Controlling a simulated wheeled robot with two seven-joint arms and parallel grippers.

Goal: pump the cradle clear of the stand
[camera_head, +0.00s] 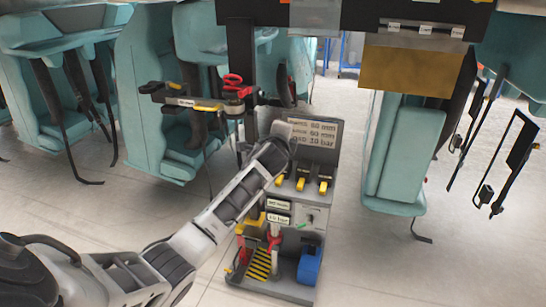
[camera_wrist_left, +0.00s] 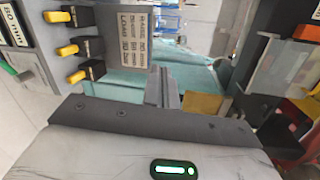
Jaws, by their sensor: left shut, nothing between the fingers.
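My left arm reaches in from the left in the head view, and its gripper end (camera_head: 278,143) is in front of the grey pump console (camera_head: 325,190). In the left wrist view the left gripper's fingers (camera_wrist_left: 162,88) are together and empty, apart from the levers. The console has yellow-tipped levers (camera_head: 301,184), which also show in the left wrist view (camera_wrist_left: 68,48). Below them are a white-and-red upright part (camera_head: 274,240), a yellow-black striped plate (camera_head: 260,264) and a blue box (camera_head: 309,265). I cannot tell which part is the cradle or its stand. My right gripper is not in view.
Teal coaster seats (camera_head: 405,150) hang on both sides. A dark beam with a tan panel (camera_head: 410,70) crosses overhead. A tool bracket with red-handled and yellow-handled tools (camera_head: 205,103) is left of the console. The pale floor (camera_head: 400,270) is clear at the front right.

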